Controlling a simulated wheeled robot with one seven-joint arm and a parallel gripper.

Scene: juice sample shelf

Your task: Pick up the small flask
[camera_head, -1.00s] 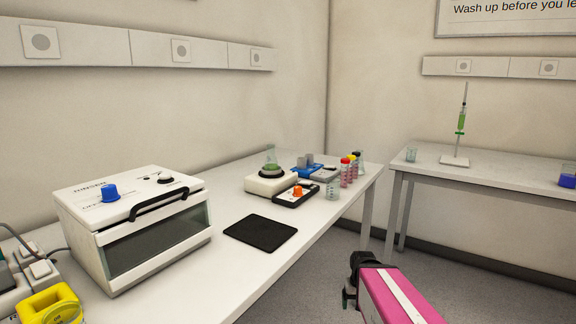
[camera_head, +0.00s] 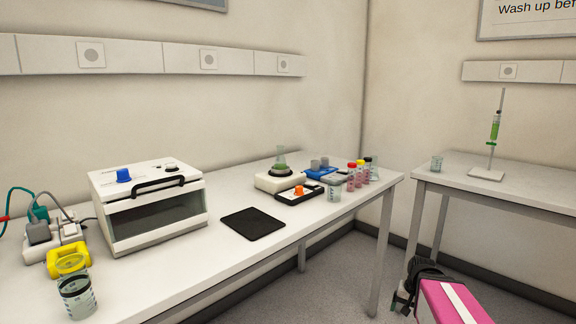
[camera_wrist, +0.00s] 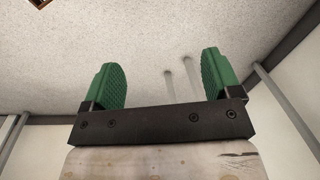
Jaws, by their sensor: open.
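A conical glass flask with green liquid (camera_head: 280,161) stands upright on a white round-topped device (camera_head: 277,182) near the back of the left bench. A second clear glass vessel (camera_head: 375,171), perhaps a flask, is partly hidden behind capped vials at the bench's right end; I cannot tell which is the small flask. My gripper shows in the wrist view (camera_wrist: 160,75) with two green pads wide apart and nothing between them. In the head view my arm is at the lower right, off the bench, apart from both vessels.
The left bench holds a white oven-like box (camera_head: 150,208), a black mat (camera_head: 253,223), an orange-knobbed device (camera_head: 298,194), capped vials (camera_head: 351,177), and beakers (camera_head: 77,297). Floor shows between the benches.

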